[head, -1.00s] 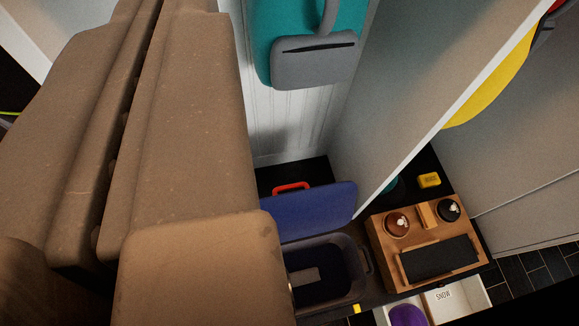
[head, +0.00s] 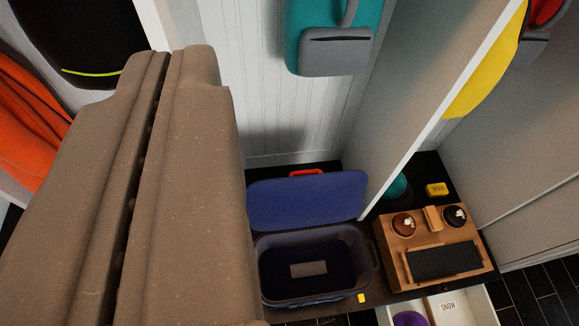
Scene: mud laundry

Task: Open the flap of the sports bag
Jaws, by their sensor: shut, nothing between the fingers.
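The sports bag (head: 265,293) is a dark blue, box-shaped bag low on the bench in the middle of the head view. Its blue flap (head: 305,200) is raised at the back, leaning toward the white panelled wall, with a red handle (head: 307,173) at its top edge. The bag's mouth is uncovered, and a small grey-brown patch or object (head: 309,269) shows inside. My gripper (head: 167,60) is large and brown at the left, its two fingers together with a thin dark seam between them. It looks empty and apart from the flap. It may hide some of the bag's left side.
A wooden shoe-care box (head: 390,250) stands right of the bag, with a yellow block (head: 437,190) behind it. An open white drawer (head: 470,310) is below. A white divider (head: 425,120) rises behind the box. A teal and grey backpack (head: 335,45) hangs above the bag.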

